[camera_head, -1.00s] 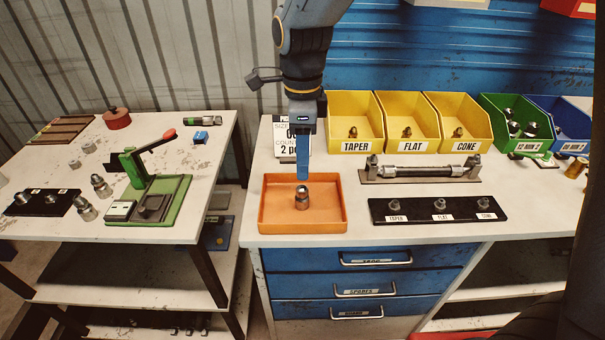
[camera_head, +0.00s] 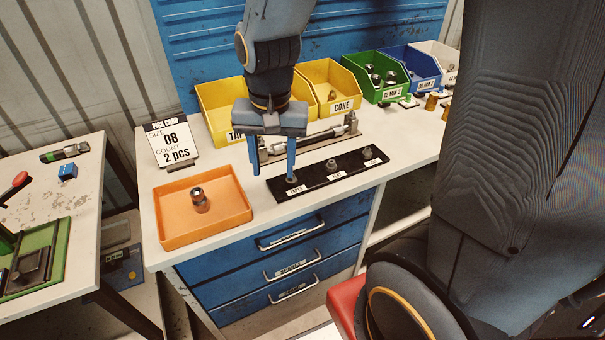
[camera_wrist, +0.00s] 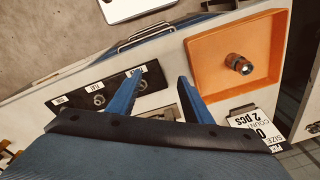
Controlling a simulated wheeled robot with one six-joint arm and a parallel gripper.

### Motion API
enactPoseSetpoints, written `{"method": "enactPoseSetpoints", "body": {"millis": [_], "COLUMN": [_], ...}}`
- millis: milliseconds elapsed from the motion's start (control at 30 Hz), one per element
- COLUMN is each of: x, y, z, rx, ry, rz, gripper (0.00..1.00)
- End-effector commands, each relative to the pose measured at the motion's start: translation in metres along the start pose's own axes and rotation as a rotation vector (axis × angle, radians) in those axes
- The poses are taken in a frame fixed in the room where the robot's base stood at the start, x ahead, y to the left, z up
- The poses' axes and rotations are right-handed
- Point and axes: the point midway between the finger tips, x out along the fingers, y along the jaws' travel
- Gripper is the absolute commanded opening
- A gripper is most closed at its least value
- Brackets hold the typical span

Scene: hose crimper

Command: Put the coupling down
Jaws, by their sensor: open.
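A metal coupling (camera_head: 199,199) stands upright in the orange tray (camera_head: 238,215) on the bench. It also shows inside the tray in the wrist view (camera_wrist: 238,64), apart from my fingers. My gripper (camera_head: 272,173) is open with nothing between its two blue fingers. It is right of the tray, above the left end of the black sample strip (camera_head: 318,178). The fingers also show in the wrist view (camera_wrist: 155,97), over the bench beside that strip.
A card reading size 08, count 2 pcs (camera_head: 172,142) stands behind the tray. Yellow bins (camera_head: 322,82), green (camera_head: 374,75) and blue (camera_head: 415,67) bins line the back. A metal rod fixture (camera_head: 310,143) lies behind the strip. A side table (camera_head: 80,190) is at left.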

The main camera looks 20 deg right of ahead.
Motion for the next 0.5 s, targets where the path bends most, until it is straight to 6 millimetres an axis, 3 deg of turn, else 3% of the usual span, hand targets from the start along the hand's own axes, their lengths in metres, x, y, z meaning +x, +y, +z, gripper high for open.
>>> {"method": "enactPoseSetpoints", "body": {"millis": [100, 200, 500], "x": [0.006, 0.009, 0.012], "y": [0.032, 0.049, 0.064], "z": [0.006, 0.011, 0.016], "rx": [-0.184, -0.312, -0.442], "ry": [0.016, 0.028, 0.038], "rz": [-0.001, 0.0, 0.003], "gripper": [0.46, 0.46, 0.46]}}
